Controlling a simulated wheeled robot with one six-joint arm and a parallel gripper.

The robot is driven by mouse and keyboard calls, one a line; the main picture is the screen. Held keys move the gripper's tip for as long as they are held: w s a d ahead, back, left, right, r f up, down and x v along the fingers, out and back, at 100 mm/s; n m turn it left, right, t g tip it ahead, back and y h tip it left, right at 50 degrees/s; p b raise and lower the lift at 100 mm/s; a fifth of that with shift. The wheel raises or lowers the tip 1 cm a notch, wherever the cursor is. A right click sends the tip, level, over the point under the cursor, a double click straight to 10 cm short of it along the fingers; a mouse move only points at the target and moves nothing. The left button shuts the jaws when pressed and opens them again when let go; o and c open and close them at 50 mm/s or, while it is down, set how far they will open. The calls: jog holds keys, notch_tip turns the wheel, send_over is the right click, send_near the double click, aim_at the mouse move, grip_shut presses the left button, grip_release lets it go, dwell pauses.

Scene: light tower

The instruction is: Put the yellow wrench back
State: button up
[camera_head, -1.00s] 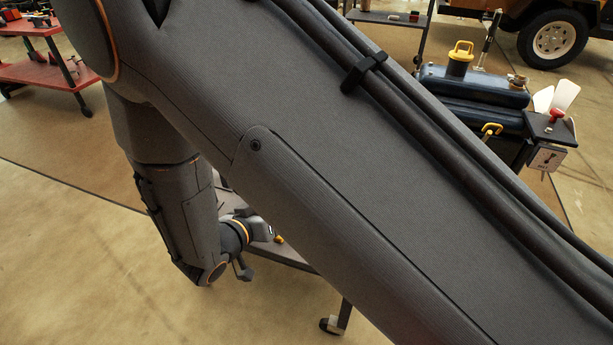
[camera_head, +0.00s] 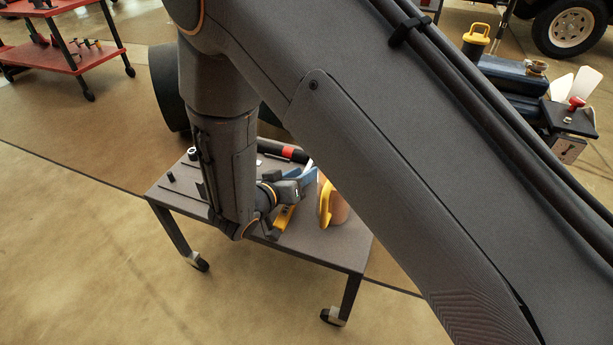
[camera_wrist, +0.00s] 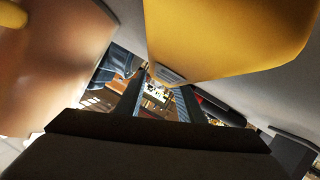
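The yellow piece that looks like the wrench (camera_head: 284,216) is on the grey cart (camera_head: 325,246), partly hidden by my wrist in the head view. In the wrist view a large flat yellow surface (camera_wrist: 225,35) fills the top centre, very close; it seems to be the same piece. My gripper (camera_head: 305,187) is low over the cart top. In the wrist view its two dark fingers (camera_wrist: 160,88) stand apart with a visible gap and nothing clearly between them. Whether a finger touches the yellow piece cannot be told.
A copper-brown cylinder (camera_head: 339,209) with a yellow handle stands right of my gripper; its brown side (camera_wrist: 60,65) fills the wrist view's left. A blue item (camera_head: 309,176) and a black-and-red cylinder (camera_head: 289,152) are behind. A red cart (camera_head: 60,55) stands far left.

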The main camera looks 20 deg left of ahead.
grip_shut()
jog(key=shift+r, duration=0.1)
